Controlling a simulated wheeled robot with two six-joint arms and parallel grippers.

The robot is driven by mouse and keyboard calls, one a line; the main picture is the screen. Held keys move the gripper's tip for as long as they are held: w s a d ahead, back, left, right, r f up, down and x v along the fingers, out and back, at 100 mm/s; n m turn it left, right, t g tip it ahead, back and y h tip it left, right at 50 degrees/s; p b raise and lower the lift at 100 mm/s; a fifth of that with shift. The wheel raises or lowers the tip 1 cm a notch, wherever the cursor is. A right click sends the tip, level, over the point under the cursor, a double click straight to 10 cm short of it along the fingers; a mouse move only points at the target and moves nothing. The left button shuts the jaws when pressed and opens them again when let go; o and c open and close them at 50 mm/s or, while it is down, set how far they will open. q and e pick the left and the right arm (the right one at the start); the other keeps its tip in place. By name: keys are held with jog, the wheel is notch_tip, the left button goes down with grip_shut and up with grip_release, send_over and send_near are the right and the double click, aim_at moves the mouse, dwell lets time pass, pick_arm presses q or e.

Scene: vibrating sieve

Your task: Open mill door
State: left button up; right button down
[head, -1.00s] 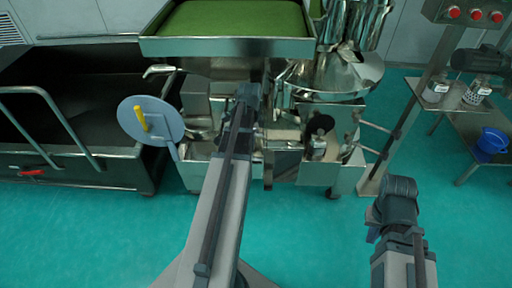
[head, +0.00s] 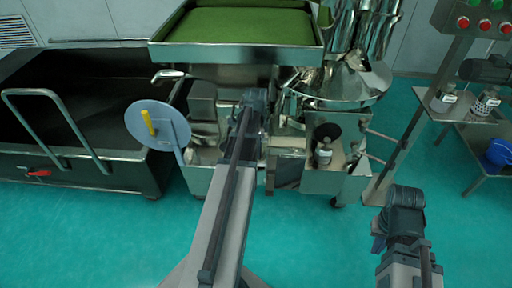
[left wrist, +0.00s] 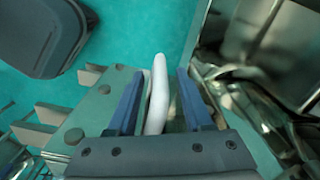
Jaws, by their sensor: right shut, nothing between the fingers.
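The steel machine (head: 335,180) stands in the middle of the head view, with a black round knob (head: 327,131) on its front. A pale curved handle (left wrist: 158,95) stands between the two blue fingers of my left gripper (left wrist: 157,100) in the left wrist view. The fingers are spread on either side of it, with a visible gap on the right. In the head view my left gripper (head: 256,101) is at the machine's front, its fingers too small to make out. I cannot tell which panel is the mill door. My right gripper (head: 405,200) is shut and empty, over the floor at lower right.
A grey disc with a yellow handle (head: 158,125) stands left of my left arm. A dark cart (head: 90,175) with a rail is at far left. A green-bedded sieve tray (head: 235,50) is above. A post and a side table (head: 460,120) are at right. The floor in front is clear.

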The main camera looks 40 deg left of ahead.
pick_arm(q)
notch_tip(320, 180, up, 14)
jog(key=p, duration=1.4)
jog(key=shift+f, duration=0.1)
jog(key=d+r+n+p, duration=0.2)
jog(key=d+r+p, duration=0.1)
jog(key=d, duration=1.7)
jog(key=s+d+r+n+p, duration=0.1)
jog(key=s+d, duration=0.3)
jog(key=d, duration=0.5)
jog(key=s+d+r+n+y+p, duration=0.1)
jog(key=s+d+r, duration=0.1)
jog(key=s+d, duration=0.3)
jog(key=d, duration=0.4)
jog(key=shift+s+p, duration=0.2)
jog(key=shift+p, duration=0.15)
